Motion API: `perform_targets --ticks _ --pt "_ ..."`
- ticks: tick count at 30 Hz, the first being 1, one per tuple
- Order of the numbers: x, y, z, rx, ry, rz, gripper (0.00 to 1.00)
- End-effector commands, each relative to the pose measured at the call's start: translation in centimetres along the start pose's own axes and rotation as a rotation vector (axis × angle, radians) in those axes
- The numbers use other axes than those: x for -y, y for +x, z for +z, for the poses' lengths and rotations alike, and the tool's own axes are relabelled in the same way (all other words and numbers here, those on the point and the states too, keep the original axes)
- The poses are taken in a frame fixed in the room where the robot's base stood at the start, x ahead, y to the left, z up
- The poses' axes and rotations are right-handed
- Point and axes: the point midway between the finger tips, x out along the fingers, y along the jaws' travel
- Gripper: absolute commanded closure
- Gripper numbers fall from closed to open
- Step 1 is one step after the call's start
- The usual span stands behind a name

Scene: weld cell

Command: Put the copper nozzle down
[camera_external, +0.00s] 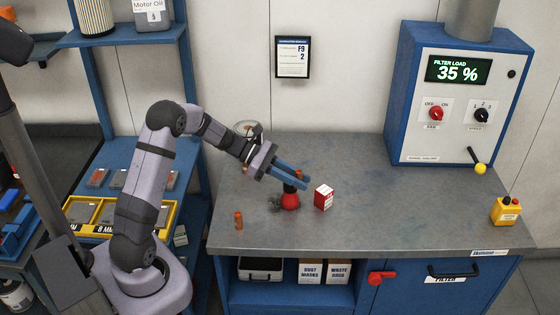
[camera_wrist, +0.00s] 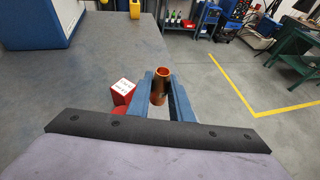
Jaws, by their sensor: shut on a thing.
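The copper nozzle (camera_wrist: 159,86) is a short, open-ended copper tube. In the wrist view it stands between the two blue fingers of my gripper (camera_wrist: 162,95), which are shut on it. In the external view my gripper (camera_external: 297,180) reaches over the grey workbench (camera_external: 380,215), just above a red rounded object (camera_external: 290,201). From that side the fingers mostly hide the nozzle. I cannot tell the exact gap between the nozzle and what is below it.
A red and white box (camera_external: 323,198) stands close right of my gripper. A small copper-orange piece (camera_external: 239,220) stands near the front left edge. A dark lumpy thing (camera_external: 274,203) lies beside the red object. The blue filter cabinet (camera_external: 460,95) is back right; the bench's right middle is clear.

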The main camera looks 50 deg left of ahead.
Motion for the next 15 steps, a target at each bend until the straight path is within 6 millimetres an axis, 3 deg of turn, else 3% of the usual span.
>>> perform_targets --ticks 4,9,15 --pt "-5.8 -0.8 0.1 0.001 -0.057 0.149 1.00" --pt "-11.8 -2.9 -2.3 0.002 -0.179 0.436 1.00" --pt "-16.6 -7.2 -5.3 0.004 -0.320 0.771 1.00"
